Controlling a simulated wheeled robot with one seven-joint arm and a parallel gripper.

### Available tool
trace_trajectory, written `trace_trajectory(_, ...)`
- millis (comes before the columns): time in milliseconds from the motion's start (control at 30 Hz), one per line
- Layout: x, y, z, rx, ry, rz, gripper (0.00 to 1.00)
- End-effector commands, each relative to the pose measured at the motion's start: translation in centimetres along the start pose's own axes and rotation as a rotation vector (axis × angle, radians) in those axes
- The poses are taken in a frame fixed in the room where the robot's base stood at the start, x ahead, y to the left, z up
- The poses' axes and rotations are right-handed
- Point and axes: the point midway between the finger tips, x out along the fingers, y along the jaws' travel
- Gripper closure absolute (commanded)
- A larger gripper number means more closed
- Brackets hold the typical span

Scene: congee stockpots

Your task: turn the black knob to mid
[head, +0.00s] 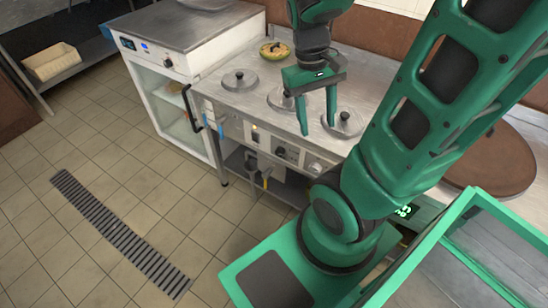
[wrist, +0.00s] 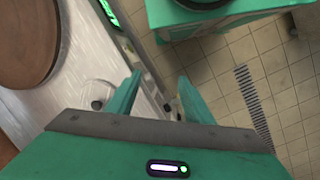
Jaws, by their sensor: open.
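My gripper (head: 318,128) is open and empty, its two green fingers pointing down over the front part of the steel stockpot counter (head: 215,88). In the wrist view my gripper (wrist: 160,76) also shows its fingers apart, with nothing between them. A small dark knob (head: 281,152) sits on the counter's front panel, below and left of the fingertips, apart from them. A lighter knob (head: 316,168) sits to its right on the same panel. Another dark knob (head: 168,62) is on the white cabinet at the left. The knobs' pointer settings are too small to read.
Round steel lids (head: 239,78) with black handles lie on the counter, one close to my fingers. A yellow-rimmed bowl (head: 275,49) stands at the back. A brown round lid (head: 497,155) is at the right. The tiled floor in front is clear apart from a drain grate (head: 118,232).

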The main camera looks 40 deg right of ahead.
Motion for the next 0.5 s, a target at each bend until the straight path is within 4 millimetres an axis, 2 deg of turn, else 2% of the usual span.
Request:
trace_trajectory(200,3.0,-2.3,-3.4,-0.198,-0.098,0.15,0.53)
trace_trajectory(500,7.5,-5.8,-6.8,-0.471,-0.21,0.379,0.53)
